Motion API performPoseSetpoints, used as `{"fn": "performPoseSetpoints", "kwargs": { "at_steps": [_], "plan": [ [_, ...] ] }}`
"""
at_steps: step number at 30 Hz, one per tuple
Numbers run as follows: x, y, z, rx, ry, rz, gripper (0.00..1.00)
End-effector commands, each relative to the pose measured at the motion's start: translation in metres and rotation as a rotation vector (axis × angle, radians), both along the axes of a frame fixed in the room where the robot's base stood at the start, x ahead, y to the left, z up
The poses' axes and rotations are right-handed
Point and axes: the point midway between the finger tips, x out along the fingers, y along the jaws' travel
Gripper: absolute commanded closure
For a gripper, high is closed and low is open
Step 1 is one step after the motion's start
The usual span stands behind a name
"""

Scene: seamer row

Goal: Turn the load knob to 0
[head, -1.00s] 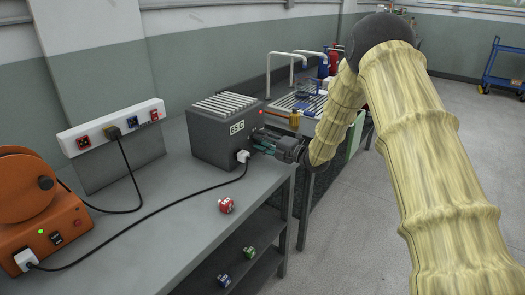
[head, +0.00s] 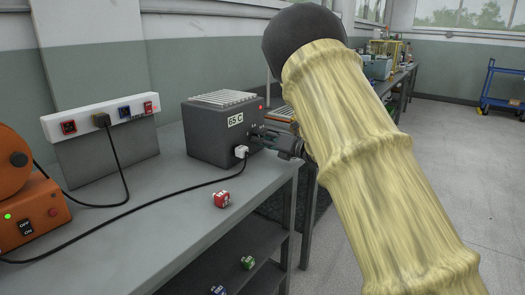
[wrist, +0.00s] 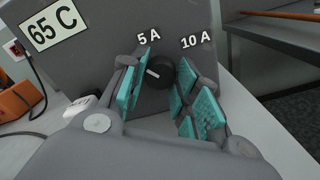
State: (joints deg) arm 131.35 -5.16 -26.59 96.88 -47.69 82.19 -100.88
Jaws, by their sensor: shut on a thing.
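The load knob (wrist: 158,72) is a small black round knob with a short white mark on the face of a grey box (wrist: 105,35). The labels "5 A" and "10 A" stand above it; no 0 mark shows in the wrist view. My gripper (wrist: 160,80) has its teal pads on both sides of the knob and is shut on it. In the head view the grey box (head: 212,148), labelled 65 C, stands on the bench, and my gripper (head: 272,138) is at its right face. The knob is hidden there.
A white plug (head: 241,152) with a black cable sits on the box near my gripper. A red block (head: 221,199) lies near the edge of the grey bench (head: 165,220). A socket strip (head: 100,118) and an orange machine (head: 35,205) are to the left. Open floor lies to the right.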

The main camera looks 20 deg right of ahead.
Motion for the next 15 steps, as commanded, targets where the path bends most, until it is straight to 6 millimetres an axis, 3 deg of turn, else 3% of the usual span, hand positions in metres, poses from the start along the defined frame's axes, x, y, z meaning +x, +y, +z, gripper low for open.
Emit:
{"fn": "performPoseSetpoints", "kwargs": {
  "at_steps": [1,15],
  "plan": [
    [-0.0006,0.0011,-0.0105,-0.034,-0.020,0.001,0.93],
    [-0.0005,0.0000,-0.0079,-0.250,-0.188,0.002,0.93]
  ]
}}
